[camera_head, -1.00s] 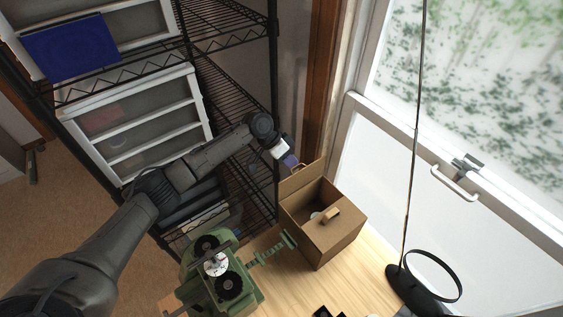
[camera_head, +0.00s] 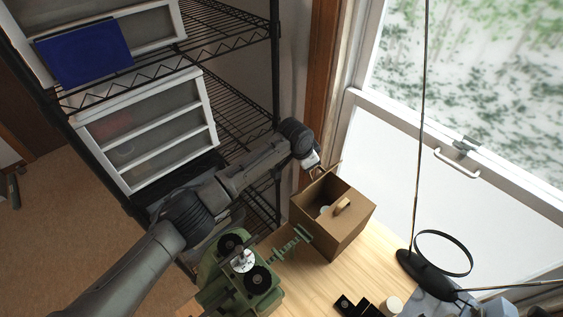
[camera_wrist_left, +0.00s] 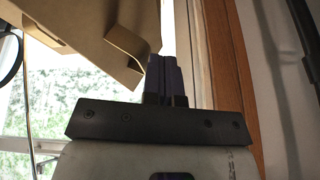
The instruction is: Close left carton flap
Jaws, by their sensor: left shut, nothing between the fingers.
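An open brown carton (camera_head: 348,235) stands on the wooden table in the head view. Its left flap (camera_head: 305,192) stands up along the far-left edge, partly hidden behind my left gripper. A lighter tan piece (camera_head: 342,206) and something white show inside the opening. My left gripper (camera_head: 316,170) is at the outer, far-left side of the flap. In the left wrist view my left gripper (camera_wrist_left: 166,72) is shut and empty, its dark fingers together beside cardboard (camera_wrist_left: 90,30) with a bent edge. I cannot tell if they touch it. My right gripper is out of view.
A green machine (camera_head: 240,275) with black reels is left of the carton, its arm close to it. A black wire shelf (camera_head: 235,40) stands behind my left arm. A window (camera_head: 480,80) and a lamp with a ring head (camera_head: 443,252) are right.

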